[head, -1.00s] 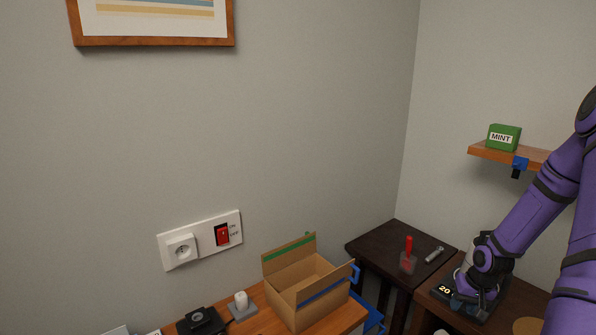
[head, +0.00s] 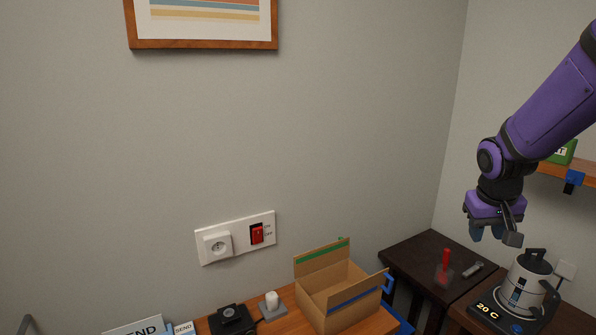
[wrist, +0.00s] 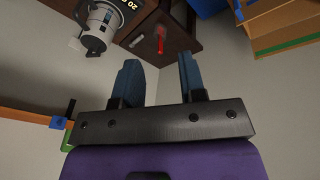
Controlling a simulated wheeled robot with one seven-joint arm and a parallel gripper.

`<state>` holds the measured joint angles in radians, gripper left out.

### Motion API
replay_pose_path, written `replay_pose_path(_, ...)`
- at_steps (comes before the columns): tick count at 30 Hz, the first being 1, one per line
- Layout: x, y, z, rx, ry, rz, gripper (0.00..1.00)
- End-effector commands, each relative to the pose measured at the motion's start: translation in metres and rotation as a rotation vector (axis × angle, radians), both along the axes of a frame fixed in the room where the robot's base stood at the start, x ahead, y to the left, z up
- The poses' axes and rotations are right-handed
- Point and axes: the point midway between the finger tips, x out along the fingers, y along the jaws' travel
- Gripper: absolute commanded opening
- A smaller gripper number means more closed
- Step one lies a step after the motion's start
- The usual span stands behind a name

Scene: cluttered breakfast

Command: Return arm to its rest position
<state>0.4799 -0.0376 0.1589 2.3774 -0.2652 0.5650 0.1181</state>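My gripper (head: 489,234) hangs in the air at the right of the head view, fingers pointing down, above and left of a white and grey kettle (head: 526,283). The kettle stands on a dark base that reads "20 C" (head: 487,311). In the wrist view my two blue fingers (wrist: 157,80) are spread apart with nothing between them. The kettle (wrist: 101,25) shows there at the upper left, clear of the fingers. My purple arm runs from the gripper to the upper right of the head view.
An open cardboard box (head: 345,296) stands on the wooden table. A dark side table (head: 418,262) holds a red-handled item (head: 445,262) and a small grey cylinder (head: 472,269). A wall shelf (head: 583,171) with a green box (head: 563,153) is behind my arm. A wall switch (head: 257,233) is at centre.

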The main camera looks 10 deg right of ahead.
Motion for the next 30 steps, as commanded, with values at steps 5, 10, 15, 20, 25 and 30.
replay_pose_path(5, -0.025, 0.04, 0.044, -0.009, -0.054, 0.045, 0.38)
replay_pose_path(10, -0.056, 0.074, 0.075, 0.005, -0.101, 0.089, 0.38)
replay_pose_path(15, -0.091, 0.105, 0.1, 0.037, -0.153, 0.142, 0.38)
replay_pose_path(20, -0.126, 0.128, 0.116, 0.079, -0.198, 0.197, 0.38)
replay_pose_path(25, -0.154, 0.143, 0.124, 0.121, -0.231, 0.244, 0.38)
replay_pose_path(30, -0.166, 0.149, 0.126, 0.141, -0.243, 0.266, 0.38)
